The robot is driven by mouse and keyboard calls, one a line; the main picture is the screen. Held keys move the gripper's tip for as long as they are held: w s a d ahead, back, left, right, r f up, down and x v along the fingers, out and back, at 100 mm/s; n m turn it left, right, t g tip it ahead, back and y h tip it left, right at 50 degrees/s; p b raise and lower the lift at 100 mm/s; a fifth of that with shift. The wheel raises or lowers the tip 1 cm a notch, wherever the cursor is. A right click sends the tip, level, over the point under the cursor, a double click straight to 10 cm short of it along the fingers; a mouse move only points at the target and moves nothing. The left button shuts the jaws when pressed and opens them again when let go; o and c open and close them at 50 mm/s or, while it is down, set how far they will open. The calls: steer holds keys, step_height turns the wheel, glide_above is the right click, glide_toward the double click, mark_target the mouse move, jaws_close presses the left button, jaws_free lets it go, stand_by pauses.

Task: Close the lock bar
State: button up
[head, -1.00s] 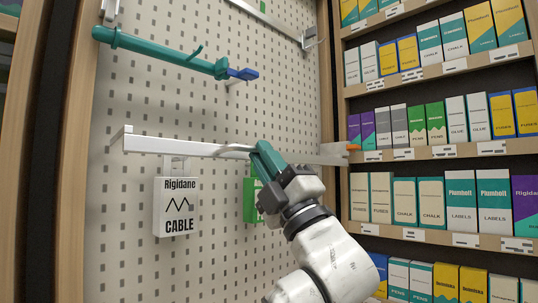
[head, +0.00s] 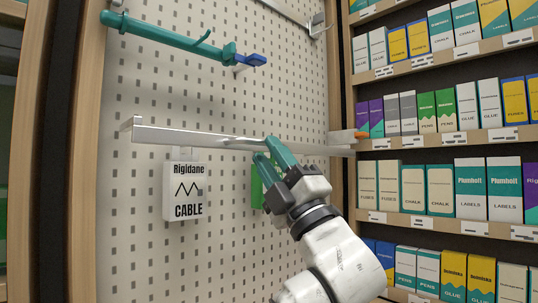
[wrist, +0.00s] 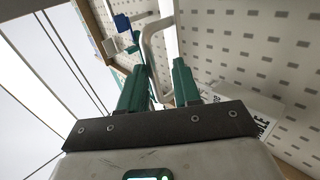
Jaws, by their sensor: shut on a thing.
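The lock bar (head: 185,136) is a long white bar running across the pegboard, held at its left end. A bent white handle (wrist: 151,50) on it shows between my fingers in the wrist view. My gripper (head: 273,150) has teal fingers and is shut on the handle; it also shows in the wrist view (wrist: 160,90). In the head view the bar's right end (head: 340,152) appears just below and in front of a grey catch with an orange tip (head: 358,134). The depth gap there is unclear.
A teal bar (head: 170,37) with a blue end is on the pegboard above. A white Rigidane cable box (head: 185,190) hangs below the lock bar, and a green pack (head: 257,187) is partly behind my gripper. Shelves of boxes (head: 440,190) stand at the right.

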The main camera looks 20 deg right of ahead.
steer(key=v, duration=0.9)
steer(key=shift+s+f+b, duration=0.2)
steer(key=shift+f+b, duration=0.15)
steer(key=shift+b, duration=0.05)
steer(key=shift+s+d, duration=0.1)
steer(key=shift+d, duration=0.05)
